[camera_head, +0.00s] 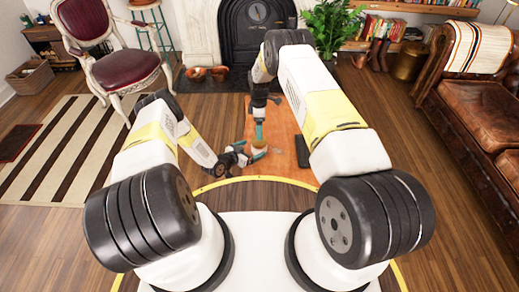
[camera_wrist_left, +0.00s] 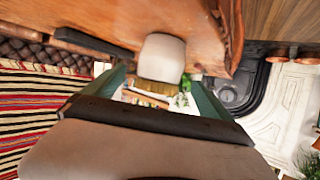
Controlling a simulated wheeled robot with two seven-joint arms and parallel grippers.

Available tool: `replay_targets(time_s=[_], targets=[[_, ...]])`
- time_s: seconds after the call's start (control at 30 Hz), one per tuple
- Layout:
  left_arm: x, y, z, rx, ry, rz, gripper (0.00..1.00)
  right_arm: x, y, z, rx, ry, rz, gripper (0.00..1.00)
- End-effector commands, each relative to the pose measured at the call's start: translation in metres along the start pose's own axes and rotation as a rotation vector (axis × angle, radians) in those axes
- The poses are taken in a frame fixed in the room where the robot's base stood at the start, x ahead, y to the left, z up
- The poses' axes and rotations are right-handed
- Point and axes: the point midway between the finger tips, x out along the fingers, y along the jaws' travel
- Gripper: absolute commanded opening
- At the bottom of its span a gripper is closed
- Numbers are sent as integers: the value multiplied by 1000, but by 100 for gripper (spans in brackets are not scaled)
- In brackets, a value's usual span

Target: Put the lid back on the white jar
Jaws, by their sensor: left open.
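The white jar (camera_head: 258,153) stands on the orange-brown table, small in the head view. In the left wrist view the white jar (camera_wrist_left: 162,55) appears upside down, ahead of and between my finger tips. A gold-brown band (camera_wrist_left: 160,87) shows at its end away from the table; I cannot tell whether this is the lid or part of the jar. My left gripper (camera_head: 240,156) is open beside the jar, on its left, with teal fingers. My right gripper (camera_head: 259,132) points down just above the jar. Whether its fingers hold the lid is too small to tell.
The table (camera_head: 284,122) has a dark flat object (camera_head: 302,151) to the jar's right. Beyond are a fireplace (camera_head: 255,30), a plant (camera_head: 332,25) and copper bowls (camera_head: 196,73). A red chair (camera_head: 125,68) stands left and a leather sofa (camera_head: 480,110) right.

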Motion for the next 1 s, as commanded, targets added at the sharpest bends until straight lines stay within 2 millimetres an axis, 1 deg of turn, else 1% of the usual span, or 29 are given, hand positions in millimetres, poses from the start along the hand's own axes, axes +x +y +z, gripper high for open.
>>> replay_targets(time_s=[0.03, 0.2, 0.3, 0.4, 0.53, 0.77, 0.8, 0.97, 1.0], targets=[[9, 1, -1, 1, 1, 1, 95, 0, 0, 0, 0, 0, 0, 89], [36, 1, 0, 1, 1, 1, 95, 0, 0, 0, 0, 0, 0, 89], [49, 0, 0, 1, 1, 0, 95, 0, 0, 0, 1, 0, 0, 89], [57, 1, -1, 0, 1, 0, 95, 0, 0, 0, 1, 0, 0, 89], [62, 0, -1, 0, 0, 0, 95, 0, 0, 0, 1, 0, 0, 89], [63, 0, -1, -1, 0, 0, 95, 0, 0, 0, 1, 0, 0, 89], [63, 0, -1, -1, 0, 0, 94, 0, 0, 0, 1, 0, 0, 89], [62, 0, -1, 0, 0, 0, 62, 0, 0, 0, 1, 0, 0, 89], [62, 0, -1, 0, 0, 0, 54, 0, 0, 0, 1, 0, 0, 89]])
